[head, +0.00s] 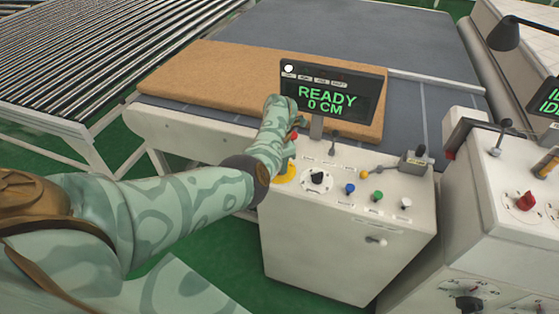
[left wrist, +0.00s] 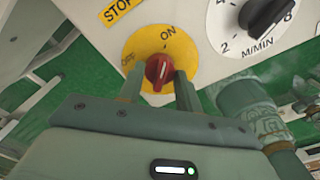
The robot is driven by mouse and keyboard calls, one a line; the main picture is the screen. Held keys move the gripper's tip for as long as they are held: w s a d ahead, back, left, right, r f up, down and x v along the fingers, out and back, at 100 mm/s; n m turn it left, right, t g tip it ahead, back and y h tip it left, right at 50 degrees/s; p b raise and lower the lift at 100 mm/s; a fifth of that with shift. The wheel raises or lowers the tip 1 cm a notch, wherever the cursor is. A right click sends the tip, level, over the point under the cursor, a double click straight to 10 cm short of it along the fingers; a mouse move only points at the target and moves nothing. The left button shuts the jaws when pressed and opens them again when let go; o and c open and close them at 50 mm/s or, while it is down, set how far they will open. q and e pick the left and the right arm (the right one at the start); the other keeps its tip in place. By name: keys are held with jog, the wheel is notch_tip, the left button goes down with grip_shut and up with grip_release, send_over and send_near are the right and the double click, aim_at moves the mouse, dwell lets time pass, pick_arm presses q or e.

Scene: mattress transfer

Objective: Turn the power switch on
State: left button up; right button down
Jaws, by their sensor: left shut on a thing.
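The power switch is a red rotary knob (left wrist: 159,72) on a round yellow plate (left wrist: 146,45) marked ON and OFF, seen in the left wrist view. The white line on the knob runs roughly up and down in that view; I cannot tell for sure which mark it points to. My left gripper (left wrist: 158,82) has one finger on each side of the knob and is shut on it. In the head view my left gripper (head: 287,152) covers the knob, and part of the yellow plate (head: 285,174) shows beneath it. My right gripper is not in view.
The white control console (head: 320,250) carries a black dial (head: 317,178), blue (head: 350,189) and green (head: 377,196) buttons and small levers. Its display (head: 332,100) reads READY 0 CM. Behind is a tan mattress slab (head: 215,80). A second console (head: 490,220) stands at right.

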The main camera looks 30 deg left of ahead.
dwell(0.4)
pick_arm(q)
jog(key=o, duration=1)
jog(key=shift+r, duration=0.1)
notch_tip(320, 180, up, 16)
jog(key=p, duration=0.6)
jog(key=shift+r, duration=0.1)
